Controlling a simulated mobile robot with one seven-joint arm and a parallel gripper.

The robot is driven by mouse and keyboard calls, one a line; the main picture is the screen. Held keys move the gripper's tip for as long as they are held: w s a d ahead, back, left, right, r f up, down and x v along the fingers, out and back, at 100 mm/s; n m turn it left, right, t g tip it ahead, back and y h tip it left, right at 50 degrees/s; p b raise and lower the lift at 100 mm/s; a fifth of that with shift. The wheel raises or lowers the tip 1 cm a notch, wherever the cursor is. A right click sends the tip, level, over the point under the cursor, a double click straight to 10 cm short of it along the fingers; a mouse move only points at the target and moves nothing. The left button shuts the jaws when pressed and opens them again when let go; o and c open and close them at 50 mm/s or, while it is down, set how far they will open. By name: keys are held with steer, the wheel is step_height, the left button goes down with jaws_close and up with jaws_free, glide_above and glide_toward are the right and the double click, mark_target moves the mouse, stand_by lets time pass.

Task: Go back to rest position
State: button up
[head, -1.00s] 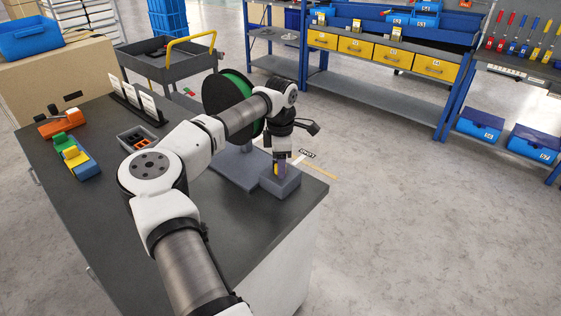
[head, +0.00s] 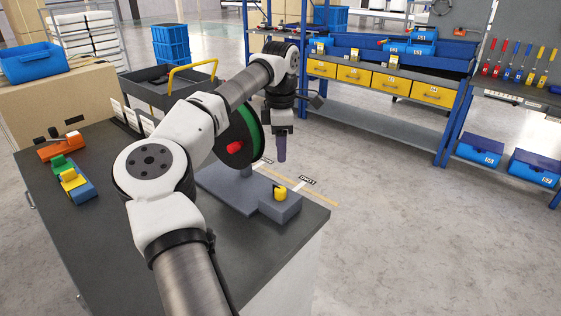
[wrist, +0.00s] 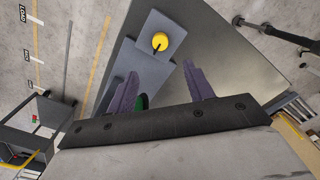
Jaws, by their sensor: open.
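My gripper (head: 280,148) is raised above the far right corner of the dark workbench (head: 90,240), pointing down. In the wrist view its two purple fingers (wrist: 160,88) stand apart with nothing between them. A small yellow piece (head: 280,192) sits on the grey block at the end of the grey stand (head: 232,190). It also shows in the wrist view (wrist: 159,41), ahead of the fingers and clear of them. A spool with a green rim (head: 257,128) stands on the stand, partly hidden behind my arm.
Orange (head: 60,147) and yellow-blue (head: 75,187) items lie at the bench's left. A grey cart (head: 150,97) with a yellow handle stands behind the bench. Blue shelving with yellow drawers (head: 391,82) stands at the back. Open floor (head: 400,230) lies to the right.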

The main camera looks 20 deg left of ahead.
steer(key=shift+r, duration=0.35)
